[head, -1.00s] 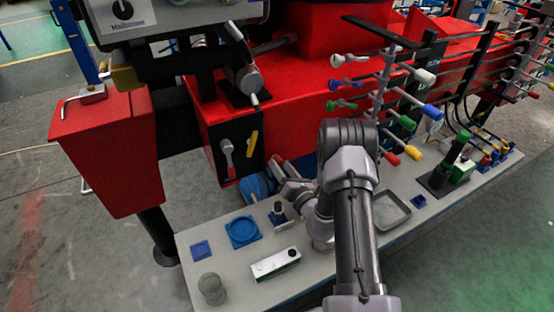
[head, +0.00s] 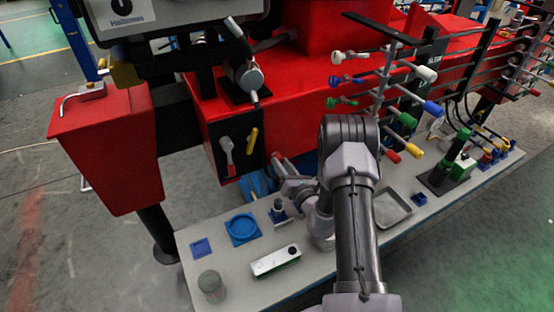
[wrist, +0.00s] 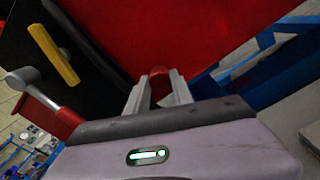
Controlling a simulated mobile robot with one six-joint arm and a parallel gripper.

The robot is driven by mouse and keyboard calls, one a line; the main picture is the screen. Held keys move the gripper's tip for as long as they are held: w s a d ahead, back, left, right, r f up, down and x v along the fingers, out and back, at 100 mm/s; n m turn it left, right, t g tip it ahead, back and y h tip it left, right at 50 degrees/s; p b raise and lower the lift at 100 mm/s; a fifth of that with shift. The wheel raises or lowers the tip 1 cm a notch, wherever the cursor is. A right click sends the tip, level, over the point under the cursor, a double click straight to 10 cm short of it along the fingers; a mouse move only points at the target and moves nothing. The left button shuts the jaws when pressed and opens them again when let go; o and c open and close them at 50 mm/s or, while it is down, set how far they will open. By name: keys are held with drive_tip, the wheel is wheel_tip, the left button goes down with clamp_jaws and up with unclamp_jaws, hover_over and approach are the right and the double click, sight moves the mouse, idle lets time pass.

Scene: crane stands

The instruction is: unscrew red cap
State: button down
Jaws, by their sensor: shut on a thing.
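A small rounded red cap (wrist: 159,71) sits between my fingertips in the wrist view, in front of a large red panel. My gripper (wrist: 158,88) is shut on it, with one light grey finger on each side. What the cap is fixed to is hidden. In the head view my arm reaches over the bench towards the red machine, and my wrist largely hides the fingers there.
Beside the cap are a red-handled lever (head: 229,158) and a yellow handle (head: 252,139) on a black plate. The grey bench (head: 225,268) holds a blue round holder (head: 242,229), a white box (head: 276,261) and a metal tray (head: 392,208). Coloured pegs (head: 432,107) stand right.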

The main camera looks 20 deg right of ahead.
drive_tip(key=n+b, duration=0.2)
drive_tip(key=n, duration=0.2)
drive_tip(key=n+b, duration=0.3)
drive_tip(key=n, duration=0.2)
drive_tip(key=shift+s+n, duration=0.1)
drive_tip(key=shift+n, duration=0.2)
